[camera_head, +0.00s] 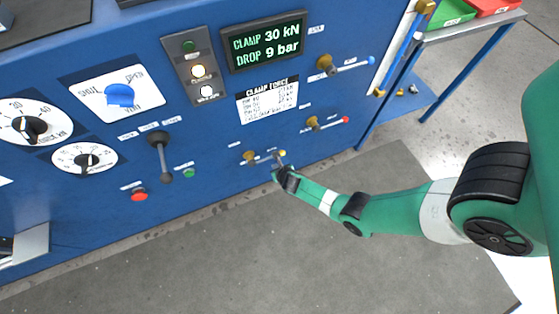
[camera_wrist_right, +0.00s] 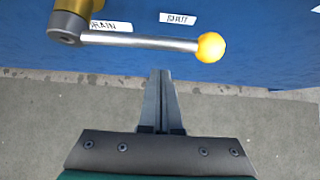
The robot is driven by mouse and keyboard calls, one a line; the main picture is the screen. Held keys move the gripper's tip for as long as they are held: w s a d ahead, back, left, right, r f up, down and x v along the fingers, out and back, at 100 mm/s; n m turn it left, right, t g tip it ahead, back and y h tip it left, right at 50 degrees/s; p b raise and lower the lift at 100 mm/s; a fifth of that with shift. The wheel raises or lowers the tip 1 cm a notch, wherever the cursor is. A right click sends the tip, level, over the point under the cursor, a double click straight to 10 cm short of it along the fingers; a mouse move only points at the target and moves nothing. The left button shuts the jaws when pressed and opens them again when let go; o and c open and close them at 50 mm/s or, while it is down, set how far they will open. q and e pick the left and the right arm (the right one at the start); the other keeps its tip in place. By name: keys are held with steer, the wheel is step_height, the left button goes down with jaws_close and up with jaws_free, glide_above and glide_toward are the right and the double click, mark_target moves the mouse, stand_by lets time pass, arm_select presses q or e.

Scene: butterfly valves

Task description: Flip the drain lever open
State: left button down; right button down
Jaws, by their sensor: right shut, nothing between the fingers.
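The drain lever (camera_wrist_right: 140,41) is a silver bar ending in a yellow ball (camera_wrist_right: 211,47), mounted on a brass valve body (camera_wrist_right: 75,8). It points right, about level, in the right wrist view. A label partly hidden behind the bar reads as DRAIN. In the head view the drain valve (camera_head: 249,157) is low on the blue panel, with the yellow ball beside my fingertips. My right gripper (camera_head: 281,158) is shut and empty. In the wrist view its fingertips (camera_wrist_right: 161,72) appear just below the bar, left of the ball; contact cannot be told. My left gripper is not in view.
A blue-ended lever (camera_head: 350,66) and a red-ended lever (camera_head: 328,123) are above and right of the drain lever. A black-handled lever (camera_head: 160,156), a green button (camera_head: 188,173) and a red button (camera_head: 139,194) are left. Open grey floor (camera_head: 200,260) lies in front.

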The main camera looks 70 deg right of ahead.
mark_target(267, 159)
arm_select(q)
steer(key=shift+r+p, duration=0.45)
steer(key=shift+p, duration=0.75)
arm_select(e)
steer(key=shift+w+d+r, duration=0.15)
steer(key=shift+r, duration=0.45)
steer(key=shift+w+d+r, duration=0.1)
steer(key=shift+r, duration=0.45)
steer(key=shift+w+d+r, duration=0.15)
steer(key=shift+r, duration=0.45)
